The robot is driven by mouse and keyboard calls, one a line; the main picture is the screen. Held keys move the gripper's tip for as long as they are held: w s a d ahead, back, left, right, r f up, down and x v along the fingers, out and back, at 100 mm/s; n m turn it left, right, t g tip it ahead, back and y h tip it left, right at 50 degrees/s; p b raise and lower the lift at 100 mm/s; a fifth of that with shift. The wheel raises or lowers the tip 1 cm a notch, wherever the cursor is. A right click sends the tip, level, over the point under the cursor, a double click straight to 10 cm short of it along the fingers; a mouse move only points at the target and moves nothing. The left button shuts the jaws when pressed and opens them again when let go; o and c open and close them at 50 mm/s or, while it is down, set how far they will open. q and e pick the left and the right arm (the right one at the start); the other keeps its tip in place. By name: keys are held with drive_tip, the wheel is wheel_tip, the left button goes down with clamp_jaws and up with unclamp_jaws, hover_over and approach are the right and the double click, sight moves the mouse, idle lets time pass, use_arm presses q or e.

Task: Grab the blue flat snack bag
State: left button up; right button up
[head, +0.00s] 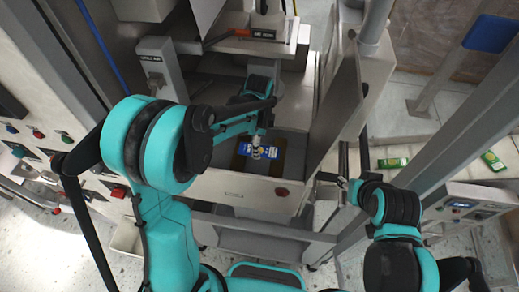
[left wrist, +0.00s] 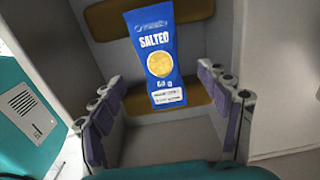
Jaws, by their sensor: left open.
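The blue flat snack bag (left wrist: 160,58), marked "SALTED" with a yellow chip picture, lies on a brown patch inside the grey metal bin in the left wrist view.
The bin (head: 225,190) has a front wall and a tall metal panel (head: 345,95) on its right. A shelf with an orange and black tool (head: 250,33) is behind. Control panels stand left; green packs (head: 393,163) lie on the right ledge.

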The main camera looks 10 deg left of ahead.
use_arm(q)
wheel_tip(320, 180, down, 3)
drive_tip(key=shift+w+d+r, duration=0.1)
drive_tip(key=shift+w, duration=0.05)
drive_tip(key=c, duration=1.2)
drive_tip(key=shift+c, duration=0.2)
drive_tip(key=shift+r, duration=0.15)
